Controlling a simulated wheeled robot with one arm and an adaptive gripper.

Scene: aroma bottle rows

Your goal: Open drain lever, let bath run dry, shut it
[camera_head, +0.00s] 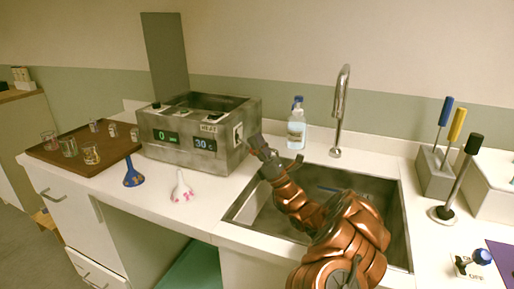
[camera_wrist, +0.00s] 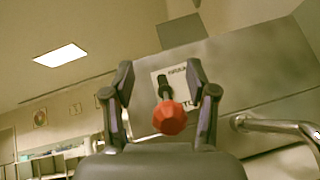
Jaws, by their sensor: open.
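The bath (camera_head: 172,148) is a grey metal box on the counter, with front displays reading 0 and 30 C. In the wrist view, the drain lever (camera_wrist: 169,118) has a red faceted knob on a dark stem, set on a white labelled plate on the bath's side wall (camera_wrist: 235,75). The knob shows between my gripper's (camera_wrist: 160,85) two open fingers, with no visible contact. In the head view my gripper (camera_head: 258,145) is at the bath's right side, beside the sink, and hides the lever. The bath's water level cannot be seen.
The sink (camera_head: 262,215) lies below my arm, with a tall tap (camera_head: 341,110) and a bottle (camera_head: 296,128) behind it. A metal pipe (camera_wrist: 275,125) shows right of the lever.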

